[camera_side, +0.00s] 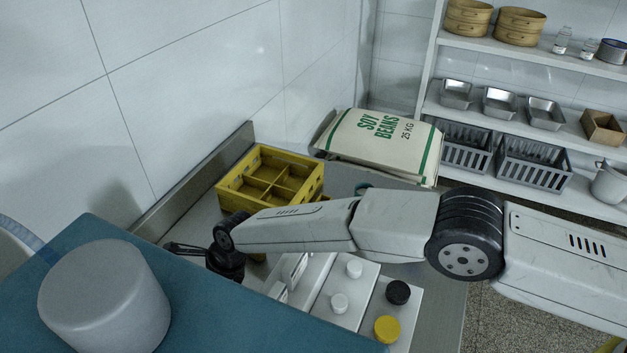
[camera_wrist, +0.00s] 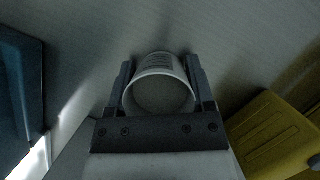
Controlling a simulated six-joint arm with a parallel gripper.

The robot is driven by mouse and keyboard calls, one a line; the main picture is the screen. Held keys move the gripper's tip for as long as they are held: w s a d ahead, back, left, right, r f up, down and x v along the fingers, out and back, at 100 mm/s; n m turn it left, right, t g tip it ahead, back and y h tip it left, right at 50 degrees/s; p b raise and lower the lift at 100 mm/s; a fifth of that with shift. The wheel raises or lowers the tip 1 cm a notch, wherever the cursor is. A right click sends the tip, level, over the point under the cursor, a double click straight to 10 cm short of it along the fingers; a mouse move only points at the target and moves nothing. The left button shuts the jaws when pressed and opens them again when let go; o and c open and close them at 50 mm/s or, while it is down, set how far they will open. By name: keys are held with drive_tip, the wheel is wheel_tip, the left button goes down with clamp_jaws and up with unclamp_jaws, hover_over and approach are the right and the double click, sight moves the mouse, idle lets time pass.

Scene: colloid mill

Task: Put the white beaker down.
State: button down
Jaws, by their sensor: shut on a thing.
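The white beaker (camera_wrist: 160,60) is in the wrist view, between the two dark fingers of my gripper (camera_wrist: 160,82). The fingers press on its left and right sides. Its round mouth faces the camera and its inside looks grey; I cannot tell whether it holds anything. In the side view my gripper (camera_side: 186,249) points left, low behind the teal housing, over the steel worktop (camera_side: 200,220). The beaker cannot be made out there. Its height above the worktop is not clear.
A yellow divided crate (camera_side: 268,203) stands behind my gripper, against the wall side. The teal housing (camera_side: 225,310) with a grey cylinder (camera_side: 105,298) blocks the front left. A white box with knobs (camera_side: 345,305) is to the right. A soy bean sack (camera_side: 385,145) lies behind.

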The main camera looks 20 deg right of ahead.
drive_tip(key=shift+f, duration=0.1)
unclamp_jaws()
drive_tip(key=shift+r, duration=0.2)
drive_tip(key=shift+d+r, duration=0.2)
drive_tip(key=shift+r, duration=0.4)
drive_tip(key=v, duration=1)
drive_tip(key=shift+d+r, duration=0.2)
drive_tip(key=shift+r, duration=0.05)
drive_tip(key=shift+s, duration=0.1)
